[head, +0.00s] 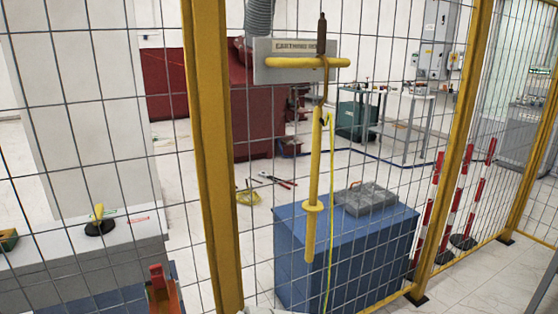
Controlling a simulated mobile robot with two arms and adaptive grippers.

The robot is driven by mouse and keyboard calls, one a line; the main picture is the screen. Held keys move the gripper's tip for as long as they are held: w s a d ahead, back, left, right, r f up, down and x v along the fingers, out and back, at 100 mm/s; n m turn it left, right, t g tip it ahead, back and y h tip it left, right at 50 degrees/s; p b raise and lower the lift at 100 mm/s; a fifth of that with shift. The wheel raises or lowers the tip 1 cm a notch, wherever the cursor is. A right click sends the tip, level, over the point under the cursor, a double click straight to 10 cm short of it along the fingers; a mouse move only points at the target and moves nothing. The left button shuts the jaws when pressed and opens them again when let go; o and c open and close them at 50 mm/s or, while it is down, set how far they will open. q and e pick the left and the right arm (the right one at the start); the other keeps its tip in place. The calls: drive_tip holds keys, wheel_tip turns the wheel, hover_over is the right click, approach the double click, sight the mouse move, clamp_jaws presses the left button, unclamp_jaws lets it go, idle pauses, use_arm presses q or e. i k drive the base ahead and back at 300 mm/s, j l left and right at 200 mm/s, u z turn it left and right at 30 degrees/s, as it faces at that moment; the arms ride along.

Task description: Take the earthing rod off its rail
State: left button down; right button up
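The yellow earthing rod (314,160) hangs upright in the head view, in front of the mesh fence. Its brown metal hook (324,75) is at the yellow rail (290,63), and its upper tip stands above the rail. The rod has a round collar (312,206) low on its shaft. A thin yellow-green cable (331,170) hangs beside it on the right. The rail sits on a grey plate (262,74) lettered for the earthing rod, partly hidden by the rail and hook. Neither of my grippers is in view.
A yellow fence post (210,150) stands left of the rod. A blue cabinet (330,250) with a grey case (364,198) on top is behind the mesh. A grey bench (80,262) is at lower left, with an orange-red object (160,290) near the bottom edge.

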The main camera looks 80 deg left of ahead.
sight(312, 206)
drive_tip(key=u, duration=2.1)
